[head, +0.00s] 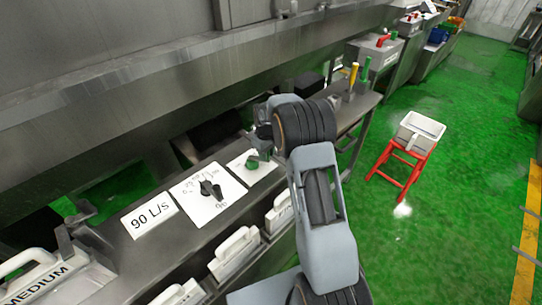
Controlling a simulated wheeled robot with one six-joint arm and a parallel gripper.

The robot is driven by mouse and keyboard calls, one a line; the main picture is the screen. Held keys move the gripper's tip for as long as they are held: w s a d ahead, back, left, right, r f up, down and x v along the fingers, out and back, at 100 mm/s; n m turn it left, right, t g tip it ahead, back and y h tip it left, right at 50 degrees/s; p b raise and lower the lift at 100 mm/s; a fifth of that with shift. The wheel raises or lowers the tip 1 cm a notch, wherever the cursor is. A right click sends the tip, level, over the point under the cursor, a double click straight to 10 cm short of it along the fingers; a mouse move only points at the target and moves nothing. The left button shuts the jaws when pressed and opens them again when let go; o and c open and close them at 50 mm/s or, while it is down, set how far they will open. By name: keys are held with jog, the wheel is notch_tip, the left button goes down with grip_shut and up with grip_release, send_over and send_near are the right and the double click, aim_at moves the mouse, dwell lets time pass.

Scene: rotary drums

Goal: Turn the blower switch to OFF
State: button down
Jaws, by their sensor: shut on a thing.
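A small white plate (240,173) on the steel counter carries a green knob (252,163), which looks like the blower switch. Its lettering is too small and partly covered to read, so I cannot tell which way it is set. My gripper (262,151) reaches down over the plate from the upper right and is shut on the green knob. The fingertips are small and partly hidden by my wrist.
Left of the switch is a larger white dial plate (222,210) with a black knob (210,189), then a "90 L/s" label (149,215). White-handled bins (235,250) line the counter front. Yellow and green levers (353,76) stand beyond my wrist. A red stool (398,168) stands on the green floor.

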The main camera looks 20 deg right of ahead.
jog(key=shift+w+d+n, duration=0.25)
jog(key=shift+w+n, duration=0.2)
jog(key=shift+n, duration=0.55)
jog(key=shift+w, duration=0.1)
jog(key=c, duration=0.9)
grip_release()
jog(key=shift+o, duration=0.2)
notch_tip(320, 180, up, 14)
jog(key=b, duration=0.1)
jog(key=shift+f, duration=0.1)
